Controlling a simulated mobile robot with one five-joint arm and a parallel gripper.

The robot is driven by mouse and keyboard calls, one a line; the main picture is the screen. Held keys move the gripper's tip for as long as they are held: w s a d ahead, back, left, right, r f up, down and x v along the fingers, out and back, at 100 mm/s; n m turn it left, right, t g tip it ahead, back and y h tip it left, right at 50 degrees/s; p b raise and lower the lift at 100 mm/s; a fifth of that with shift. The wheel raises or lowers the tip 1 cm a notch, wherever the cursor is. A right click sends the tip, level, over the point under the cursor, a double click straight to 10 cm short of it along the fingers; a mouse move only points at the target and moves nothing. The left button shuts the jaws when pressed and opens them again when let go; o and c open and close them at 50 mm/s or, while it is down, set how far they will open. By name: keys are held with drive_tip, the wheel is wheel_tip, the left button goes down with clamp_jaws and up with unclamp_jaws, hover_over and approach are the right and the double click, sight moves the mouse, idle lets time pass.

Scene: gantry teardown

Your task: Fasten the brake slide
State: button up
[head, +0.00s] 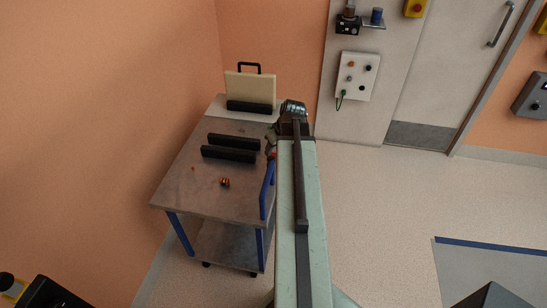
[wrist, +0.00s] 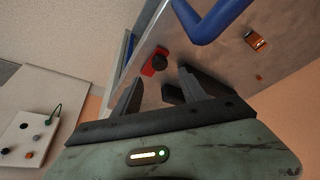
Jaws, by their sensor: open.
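A red piece with a black knob (wrist: 156,62), which looks like the brake slide, sits at the edge of the metal cart top in the wrist view. My gripper (wrist: 160,80) is open, its two dark fingers spread on either side below the red piece in the picture. Nothing is between the fingers, and they appear apart from the knob. In the head view my arm reaches out to the right edge of the cart (head: 183,192). There the red piece is mostly hidden beside the arm's end, so whether it is fastened cannot be told.
A blue handle (wrist: 212,22) rises close to the red piece. On the cart lie two black bars (head: 229,154), a small copper-coloured part (head: 225,182) and a cream case (head: 250,87) in a black holder. A control box (head: 357,76) hangs on the wall.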

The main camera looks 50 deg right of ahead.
sight(271, 157)
drive_tip(key=b+x, duration=0.6)
drive_tip(key=x, duration=0.2)
drive_tip(key=shift+b, duration=0.35)
drive_tip(key=shift+r, duration=0.2)
drive_tip(key=shift+c, duration=0.3)
clamp_jaws()
idle(0.4)
